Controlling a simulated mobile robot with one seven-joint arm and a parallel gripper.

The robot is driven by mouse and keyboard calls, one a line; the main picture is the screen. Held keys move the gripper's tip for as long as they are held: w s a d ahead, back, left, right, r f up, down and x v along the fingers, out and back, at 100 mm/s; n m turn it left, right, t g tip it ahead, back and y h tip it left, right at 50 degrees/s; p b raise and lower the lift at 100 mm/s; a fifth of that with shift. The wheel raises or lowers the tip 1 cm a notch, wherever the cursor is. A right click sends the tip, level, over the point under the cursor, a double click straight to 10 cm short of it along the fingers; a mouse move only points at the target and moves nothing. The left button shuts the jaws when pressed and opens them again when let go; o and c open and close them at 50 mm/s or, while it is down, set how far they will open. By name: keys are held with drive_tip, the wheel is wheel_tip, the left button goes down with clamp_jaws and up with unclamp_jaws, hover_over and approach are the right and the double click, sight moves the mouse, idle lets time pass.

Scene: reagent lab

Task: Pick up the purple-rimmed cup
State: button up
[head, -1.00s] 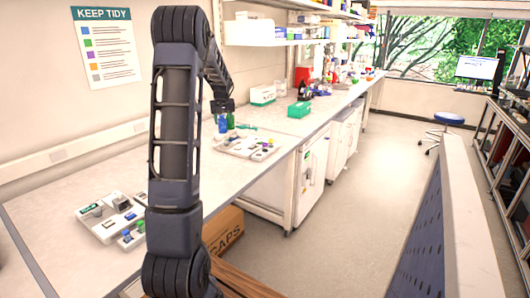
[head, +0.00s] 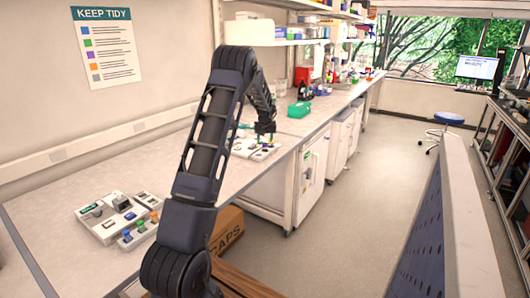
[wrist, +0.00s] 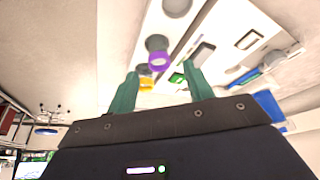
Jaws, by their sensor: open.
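The purple-rimmed cup (wrist: 158,61) shows in the wrist view on a pale tray (wrist: 205,22), just ahead of the space between my fingertips. My gripper (wrist: 160,71) is open, with one teal finger on each side and nothing held between them. A yellow-rimmed item (wrist: 146,84) and a green item (wrist: 177,78) also show between the fingers. In the head view, my gripper (head: 266,138) is over the right part of the far tray (head: 243,150). The arm partly hides that tray, and the cup is too small to tell there.
A second tray (head: 97,226) with blue, green and orange items lies on the near bench (head: 50,200). A green box (head: 299,109) stands beyond my gripper. Shelves (head: 270,33) hang above the back bench.

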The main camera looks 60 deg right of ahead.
sight(265, 145)
drive_tip(key=shift+x, duration=3.05)
drive_tip(key=c, duration=1)
